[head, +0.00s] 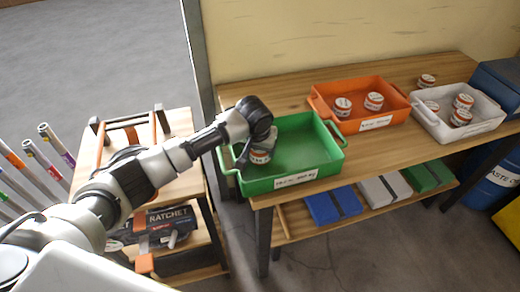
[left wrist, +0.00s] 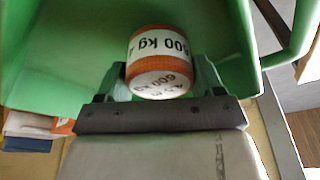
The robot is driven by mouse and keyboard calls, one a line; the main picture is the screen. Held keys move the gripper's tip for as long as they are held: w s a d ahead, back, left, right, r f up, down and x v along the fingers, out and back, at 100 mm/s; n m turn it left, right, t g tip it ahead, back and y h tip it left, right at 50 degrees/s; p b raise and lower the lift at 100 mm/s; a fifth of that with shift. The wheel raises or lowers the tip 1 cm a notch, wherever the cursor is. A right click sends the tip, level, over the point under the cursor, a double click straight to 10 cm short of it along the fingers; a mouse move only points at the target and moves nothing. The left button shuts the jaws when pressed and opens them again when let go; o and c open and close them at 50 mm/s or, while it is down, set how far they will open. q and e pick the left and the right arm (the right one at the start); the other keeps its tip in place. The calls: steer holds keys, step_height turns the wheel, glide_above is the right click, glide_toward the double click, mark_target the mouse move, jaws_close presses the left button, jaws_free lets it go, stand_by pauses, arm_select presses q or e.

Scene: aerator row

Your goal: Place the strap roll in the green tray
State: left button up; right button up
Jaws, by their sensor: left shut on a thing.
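The strap roll (head: 261,154) is a small orange and white roll with a printed weight label. In the left wrist view the strap roll (left wrist: 158,60) sits between the two fingers of my left gripper (left wrist: 157,82), which is shut on it. In the head view my left gripper (head: 258,140) is over the left part of the green tray (head: 305,146), with the roll inside the tray's outline. I cannot tell whether the roll touches the tray floor. The rest of the green tray is empty. My right gripper is not in view.
An orange tray (head: 356,88) with two rolls and a white tray (head: 462,127) with several rolls stand to the right on the wooden table (head: 405,142). One loose roll (head: 427,80) stands behind them. A smaller wooden stand (head: 178,122) is at the left.

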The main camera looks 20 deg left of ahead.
arm_select(q)
steer(key=shift+f, duration=1.05)
steer(key=o, duration=1)
steer(key=shift+f, duration=0.1)
steer(key=v, duration=1.2)
steer(key=shift+b, duration=0.35)
